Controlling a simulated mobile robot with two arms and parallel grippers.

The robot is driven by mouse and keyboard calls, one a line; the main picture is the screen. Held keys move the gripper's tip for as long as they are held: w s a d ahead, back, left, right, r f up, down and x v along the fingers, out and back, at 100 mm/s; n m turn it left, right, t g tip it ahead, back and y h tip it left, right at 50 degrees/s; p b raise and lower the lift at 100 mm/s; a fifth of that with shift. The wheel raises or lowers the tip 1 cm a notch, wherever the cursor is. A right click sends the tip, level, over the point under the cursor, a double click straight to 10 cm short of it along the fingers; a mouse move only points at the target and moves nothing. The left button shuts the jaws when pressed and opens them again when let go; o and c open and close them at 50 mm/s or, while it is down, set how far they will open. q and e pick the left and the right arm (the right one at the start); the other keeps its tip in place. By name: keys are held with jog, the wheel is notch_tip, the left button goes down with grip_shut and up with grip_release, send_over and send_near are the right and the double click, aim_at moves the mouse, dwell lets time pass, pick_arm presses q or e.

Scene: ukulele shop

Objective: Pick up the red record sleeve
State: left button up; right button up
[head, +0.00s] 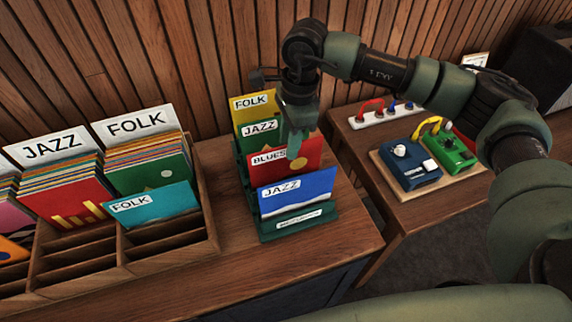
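The red record sleeve (307,158), labelled BLUES with a yellow disc on it, stands in a green rack (301,226) on the wooden counter. It stands behind a blue JAZZ sleeve (296,192) and in front of a green JAZZ sleeve and a yellow FOLK sleeve (242,110). My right gripper (294,151) reaches down from above at the red sleeve's top edge. One greenish finger overlaps the sleeve's front; the other finger is not clear, so I cannot tell whether it grips. My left gripper is not in view.
A wooden crate (206,228) on the left holds several sleeves, including another red one (62,196) and a teal FOLK sleeve (152,207). On the right, a lower table carries a board with a blue pedal (411,168) and a green pedal (449,149). A slatted wall stands behind.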

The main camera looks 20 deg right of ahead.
aim_at(269, 166)
jog(key=shift+w+a+f+p, duration=0.15)
jog(key=shift+f+p, duration=0.1)
jog(key=shift+f, duration=0.65)
jog(key=shift+a+f+p, duration=0.15)
jog(key=shift+f+p, duration=0.05)
jog(key=shift+f, duration=0.65)
grip_shut()
jog(key=shift+r, duration=0.1)
